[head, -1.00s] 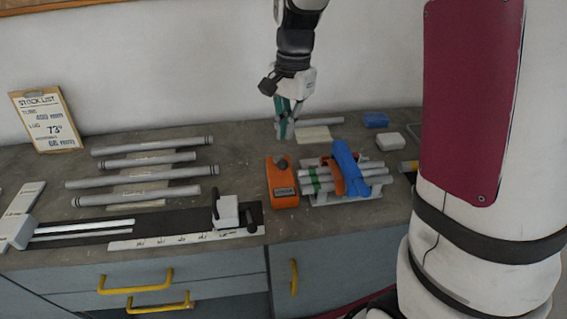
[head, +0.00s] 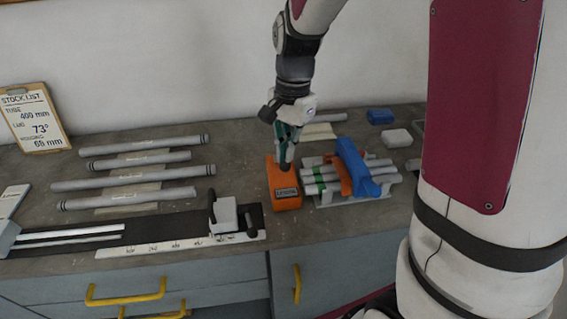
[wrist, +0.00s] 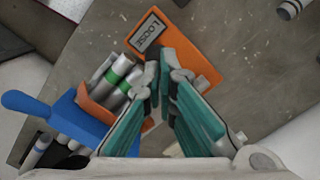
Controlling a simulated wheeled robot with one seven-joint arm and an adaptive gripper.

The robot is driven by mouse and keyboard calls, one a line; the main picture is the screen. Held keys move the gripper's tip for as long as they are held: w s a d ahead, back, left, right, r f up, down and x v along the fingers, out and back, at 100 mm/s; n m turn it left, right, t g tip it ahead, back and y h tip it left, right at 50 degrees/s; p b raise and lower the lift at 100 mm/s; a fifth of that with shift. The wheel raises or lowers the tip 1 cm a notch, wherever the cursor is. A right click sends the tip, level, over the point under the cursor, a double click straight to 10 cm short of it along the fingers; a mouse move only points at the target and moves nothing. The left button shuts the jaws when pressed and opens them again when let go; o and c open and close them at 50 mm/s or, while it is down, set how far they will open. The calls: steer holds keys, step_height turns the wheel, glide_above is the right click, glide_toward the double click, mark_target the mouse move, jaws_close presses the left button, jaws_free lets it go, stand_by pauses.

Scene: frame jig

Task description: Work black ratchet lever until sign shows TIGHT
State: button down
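An orange ratchet block (head: 285,203) stands on the bench right of centre, and it also shows in the wrist view (wrist: 193,52). Its small sign (wrist: 148,32) reads LOOSE. My gripper (head: 285,163) points down at the rear top of the block, and its teal fingers (wrist: 161,85) reach over the block in the wrist view. The fingertips are close together. The black lever is hidden behind or between them, so I cannot tell whether they hold it.
Right of the block, several grey tubes with a green band (head: 313,188), an orange strap and a blue clamp (head: 352,168) lie on a light frame. A measuring jig (head: 226,214) and loose tubes (head: 140,173) lie left.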

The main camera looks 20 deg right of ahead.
mark_target(287, 164)
stand_by(0.3)
steer(key=shift+f+b, duration=0.75)
steer(key=shift+f, duration=1.4)
steer(key=shift+d, duration=0.1)
steer(key=shift+w+d+r, duration=0.3)
steer(key=shift+w+d, duration=0.1)
steer(key=shift+d, duration=0.2)
steer(key=shift+w+d+r, duration=0.25)
steer(key=shift+w+d, duration=0.15)
steer(key=shift+d, duration=0.2)
step_height(287, 164, up, 12)
steer(key=d, duration=0.1)
steer(key=shift+w, duration=0.3)
